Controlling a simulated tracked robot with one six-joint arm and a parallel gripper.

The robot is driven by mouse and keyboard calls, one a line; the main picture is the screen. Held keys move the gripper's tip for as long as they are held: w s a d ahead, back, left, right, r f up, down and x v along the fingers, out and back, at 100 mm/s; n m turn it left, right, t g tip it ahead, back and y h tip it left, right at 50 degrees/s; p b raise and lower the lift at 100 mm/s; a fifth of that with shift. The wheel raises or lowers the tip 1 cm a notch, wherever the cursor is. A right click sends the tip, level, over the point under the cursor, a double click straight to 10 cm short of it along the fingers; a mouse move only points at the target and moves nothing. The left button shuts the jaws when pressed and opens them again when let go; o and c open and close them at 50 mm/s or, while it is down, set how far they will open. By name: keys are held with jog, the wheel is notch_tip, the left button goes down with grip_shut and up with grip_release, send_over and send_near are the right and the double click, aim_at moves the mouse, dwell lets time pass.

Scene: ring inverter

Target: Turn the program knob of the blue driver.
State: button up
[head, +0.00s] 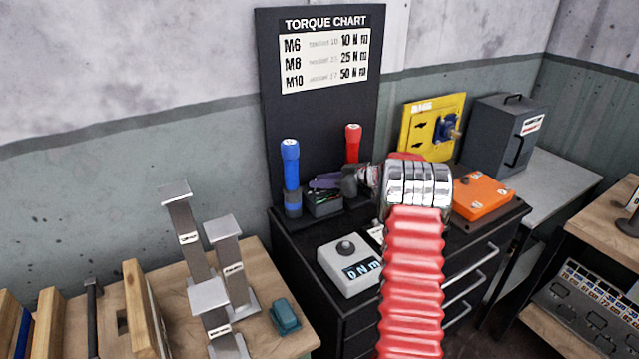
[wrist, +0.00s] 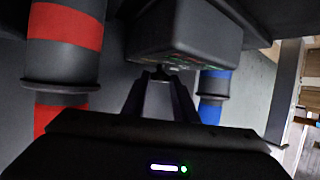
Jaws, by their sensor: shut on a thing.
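The blue driver (head: 291,166) stands upright on the black cabinet, left of a small dark box. In the wrist view the blue driver (wrist: 214,90) is at right, partly behind my gripper. My gripper (wrist: 165,74) has its fingertips close together on a small dark piece (wrist: 165,68) at the dark box's edge. I cannot tell what this piece is. No program knob can be made out clearly. In the head view my arm hides part of the gripper.
The red driver (head: 352,143) stands right of the dark box (head: 323,203); it looks close in the wrist view (wrist: 65,50). A grey torque tester (head: 345,268) is at the front. An orange case (head: 482,196) lies at right. Metal stands (head: 232,265) are at left.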

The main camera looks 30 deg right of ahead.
jog(key=shift+w+d+r+n+y, duration=0.1)
jog(key=shift+d+r+n+y, duration=0.1)
jog(key=shift+n+y, duration=0.1)
jog(key=o, duration=0.7)
jog(key=shift+o, duration=1.4)
jog(key=shift+f, duration=0.15)
jog(key=v, duration=1.3)
jog(key=shift+s+d, duration=0.15)
jog(key=shift+s, duration=0.2)
